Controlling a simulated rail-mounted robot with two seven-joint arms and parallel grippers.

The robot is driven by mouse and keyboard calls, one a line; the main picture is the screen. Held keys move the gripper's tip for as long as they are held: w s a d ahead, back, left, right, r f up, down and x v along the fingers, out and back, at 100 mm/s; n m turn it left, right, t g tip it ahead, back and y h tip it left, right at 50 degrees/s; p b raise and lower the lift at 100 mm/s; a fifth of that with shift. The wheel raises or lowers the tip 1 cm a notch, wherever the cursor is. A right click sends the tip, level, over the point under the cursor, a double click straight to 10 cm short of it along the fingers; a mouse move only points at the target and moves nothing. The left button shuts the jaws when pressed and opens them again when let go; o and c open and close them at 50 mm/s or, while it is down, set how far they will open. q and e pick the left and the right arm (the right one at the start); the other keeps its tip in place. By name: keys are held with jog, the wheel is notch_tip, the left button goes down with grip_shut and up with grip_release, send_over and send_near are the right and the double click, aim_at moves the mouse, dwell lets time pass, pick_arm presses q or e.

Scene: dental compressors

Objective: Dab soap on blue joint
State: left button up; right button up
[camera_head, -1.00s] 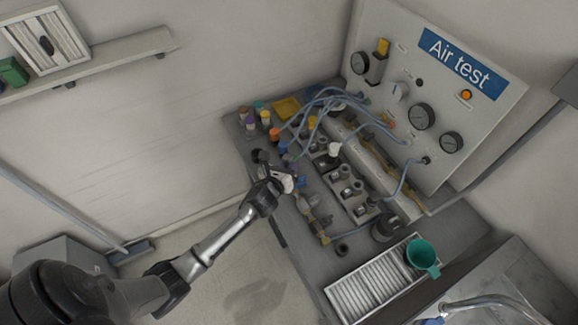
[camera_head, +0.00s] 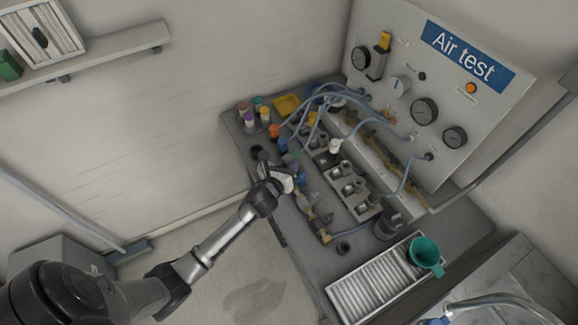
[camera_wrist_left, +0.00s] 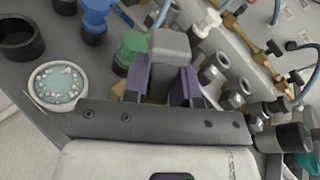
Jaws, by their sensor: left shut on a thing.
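My left gripper (camera_head: 289,181) is over the near side of the bench, beside the row of fittings. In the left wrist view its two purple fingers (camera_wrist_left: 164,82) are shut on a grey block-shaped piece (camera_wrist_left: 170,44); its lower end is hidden. The blue joint (camera_wrist_left: 95,13) stands upper left of the fingers, apart from the held piece. A green joint (camera_wrist_left: 131,46) is between them, close to the left finger. A round dish with pale foamy liquid (camera_wrist_left: 60,85), looking like the soap, lies left of the gripper. My right gripper is not in view.
A dark open cup (camera_wrist_left: 20,38) is near the dish. Blue hoses (camera_head: 325,100) arch from the fittings to the Air test panel (camera_head: 440,95). Grey valve blocks (camera_head: 350,185) stand right of the gripper. A slatted tray (camera_head: 365,290) and green funnel (camera_head: 425,252) are at the front.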

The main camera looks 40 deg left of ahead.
aim_at(289, 159)
pick_arm(q)
jog(key=shift+f, duration=0.15)
dwell(0.4)
jog(key=shift+f+b, duration=0.35)
dwell(0.3)
dwell(0.7)
jog(key=shift+f, duration=0.15)
dwell(0.4)
jog(key=shift+r+p, duration=0.95)
jog(key=shift+p, duration=0.2)
notch_tip(289, 159, up, 5)
jog(key=p, duration=0.5)
jog(key=shift+r, duration=0.15)
